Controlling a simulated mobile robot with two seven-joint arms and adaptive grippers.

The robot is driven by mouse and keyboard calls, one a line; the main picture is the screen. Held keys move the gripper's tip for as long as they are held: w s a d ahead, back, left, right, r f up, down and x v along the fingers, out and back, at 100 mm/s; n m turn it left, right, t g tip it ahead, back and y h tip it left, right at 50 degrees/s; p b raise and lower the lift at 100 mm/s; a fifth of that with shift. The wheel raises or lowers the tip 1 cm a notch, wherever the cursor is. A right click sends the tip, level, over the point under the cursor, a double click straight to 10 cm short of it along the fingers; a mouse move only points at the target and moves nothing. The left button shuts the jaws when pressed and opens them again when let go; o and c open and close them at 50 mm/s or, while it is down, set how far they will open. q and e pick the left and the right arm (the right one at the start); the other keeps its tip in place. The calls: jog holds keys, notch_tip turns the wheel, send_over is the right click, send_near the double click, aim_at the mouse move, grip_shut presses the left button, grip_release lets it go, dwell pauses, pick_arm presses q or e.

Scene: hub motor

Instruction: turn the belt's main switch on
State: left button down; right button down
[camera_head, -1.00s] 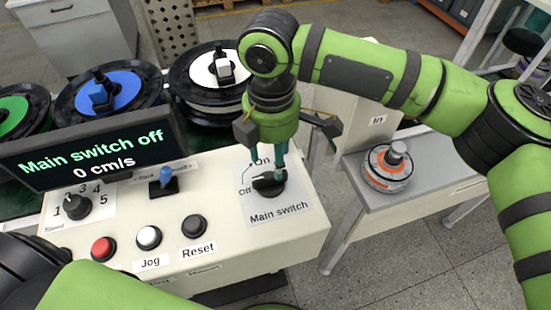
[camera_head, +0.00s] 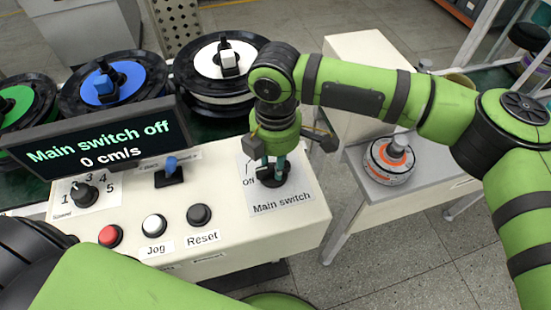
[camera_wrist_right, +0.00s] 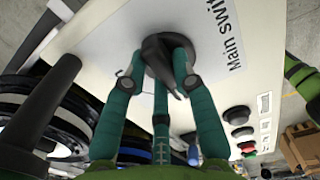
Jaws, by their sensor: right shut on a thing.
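The main switch is a black rotary knob (camera_head: 268,180) on a white label at the right end of the control panel (camera_head: 311,232). The knob also shows in the right wrist view (camera_wrist_right: 158,48). My right gripper (camera_head: 273,167) points down from above and its teal fingers are shut on the knob. The "Off" mark shows to the left of the knob; the "On" mark is hidden behind the gripper. The display (camera_head: 95,142) reads "Main switch off" and "0 cm/s". My left gripper is out of view; only part of my left arm shows at the bottom left.
The panel also has a speed dial (camera_head: 84,194), a blue-tipped lever (camera_head: 171,168), and red (camera_head: 110,236), white (camera_head: 154,225) and black (camera_head: 199,215) buttons. Reels (camera_head: 221,72) stand behind the panel. A side table on the right holds an orange-and-grey motor (camera_head: 391,162).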

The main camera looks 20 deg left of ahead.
jog(key=shift+r+m+p, duration=0.15)
jog(key=shift+m+p, duration=0.55)
jog(key=shift+p, duration=0.35)
jog(key=m+p, duration=0.8)
jog(key=p, duration=0.1)
jog(key=s+m+p, duration=0.1)
jog(key=m+p, duration=0.3)
jog(key=p, duration=0.1)
jog(key=shift+d, duration=0.3)
jog(key=m+p, duration=0.2)
jog(key=shift+m, duration=0.3)
pick_arm(q)
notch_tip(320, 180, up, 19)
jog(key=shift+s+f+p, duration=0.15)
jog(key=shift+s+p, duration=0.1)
jog(key=shift+p, duration=0.1)
pick_arm(e)
jog(key=shift+m, duration=0.9)
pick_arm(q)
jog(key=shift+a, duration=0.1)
pick_arm(e)
jog(key=shift+f, duration=0.2)
jog(key=c, duration=1)
grip_release()
